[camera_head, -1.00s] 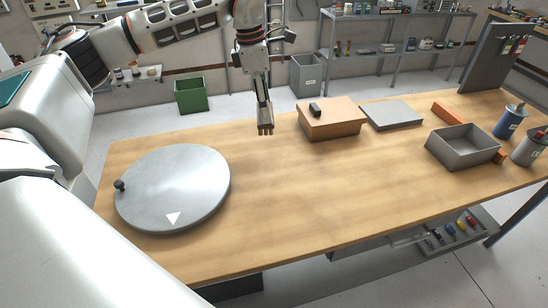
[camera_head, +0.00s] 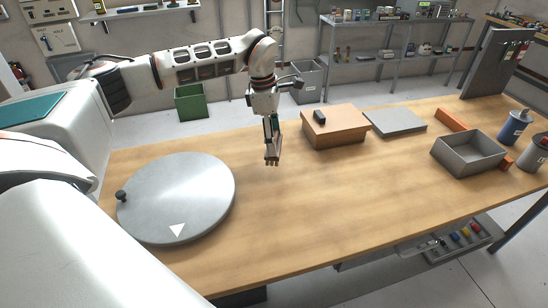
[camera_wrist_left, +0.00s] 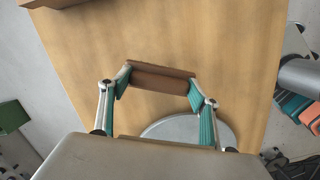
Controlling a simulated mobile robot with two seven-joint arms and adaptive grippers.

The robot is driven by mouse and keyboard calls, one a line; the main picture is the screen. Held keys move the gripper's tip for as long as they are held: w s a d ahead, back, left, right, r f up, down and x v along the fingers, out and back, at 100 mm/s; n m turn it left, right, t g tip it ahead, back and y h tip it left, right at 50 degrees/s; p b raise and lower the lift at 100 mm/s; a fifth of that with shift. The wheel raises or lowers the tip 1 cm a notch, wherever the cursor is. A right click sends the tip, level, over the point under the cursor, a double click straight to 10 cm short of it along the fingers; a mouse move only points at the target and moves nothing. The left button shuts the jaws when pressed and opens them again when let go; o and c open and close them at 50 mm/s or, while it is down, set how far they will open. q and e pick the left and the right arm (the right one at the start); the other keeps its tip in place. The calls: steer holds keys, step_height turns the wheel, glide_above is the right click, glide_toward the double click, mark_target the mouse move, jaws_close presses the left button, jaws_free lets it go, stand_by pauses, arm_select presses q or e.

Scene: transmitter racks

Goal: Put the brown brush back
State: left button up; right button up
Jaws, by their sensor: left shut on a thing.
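My left gripper (camera_head: 272,161) hangs over the table, fingers pointing down, between the round grey disc and the brown box. In the left wrist view, a brown bar (camera_wrist_left: 160,78) spans the gap between its fingertips, and the gripper is shut on it. The bar looks like the brown brush; its bristles cannot be made out. In the head view, the held brush is too small to tell clearly. My right gripper is not in view.
A round grey disc (camera_head: 178,198) with a black knob lies at the table's left. A brown box (camera_head: 335,132) with a black handle, a grey slab (camera_head: 397,122), an open grey bin (camera_head: 468,153) and cans stand right. The table's (camera_head: 330,205) front middle is clear.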

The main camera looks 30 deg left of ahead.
arm_select(q)
steer(key=shift+f, duration=3.65)
steer(key=shift+f, duration=0.15)
steer(key=o, duration=1)
steer(key=r, duration=0.4)
steer(key=a+r, duration=0.1)
steer(key=r, duration=0.7)
steer(key=shift+s+a+r, duration=0.1)
steer(key=shift+s+a, duration=0.2)
steer(key=shift+s, duration=0.1)
steer(key=shift+s, duration=0.1)
